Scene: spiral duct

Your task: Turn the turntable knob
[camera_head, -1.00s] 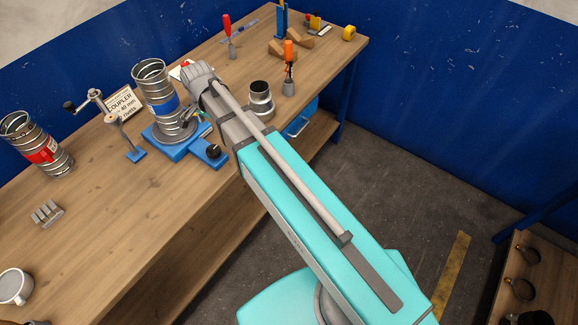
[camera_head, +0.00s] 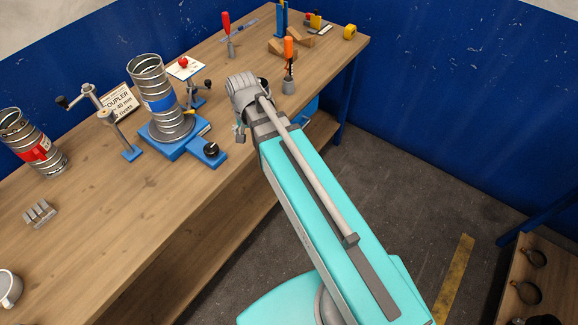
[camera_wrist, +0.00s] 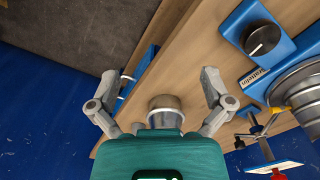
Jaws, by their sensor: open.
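The turntable is a blue base (camera_head: 165,148) on the workbench, with a ribbed metal duct (camera_head: 152,88) with a blue band standing on it. Its black knob (camera_head: 211,149) sits on a blue arm at the front right. In the wrist view the knob (camera_wrist: 262,39) is at the upper right, with a white mark across its top. My gripper (camera_wrist: 158,78) is open and empty, its two fingers spread. It is apart from the knob, to the knob's left in the wrist view. In the head view my wrist largely hides the fingers.
A grey metal collar (camera_wrist: 165,108) shows between and beyond my fingers in the wrist view. A crank stand (camera_head: 112,120) and a red-banded duct (camera_head: 33,143) stand left of the turntable. An orange-handled tool (camera_head: 289,65) stands behind my wrist. The bench front is mostly clear.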

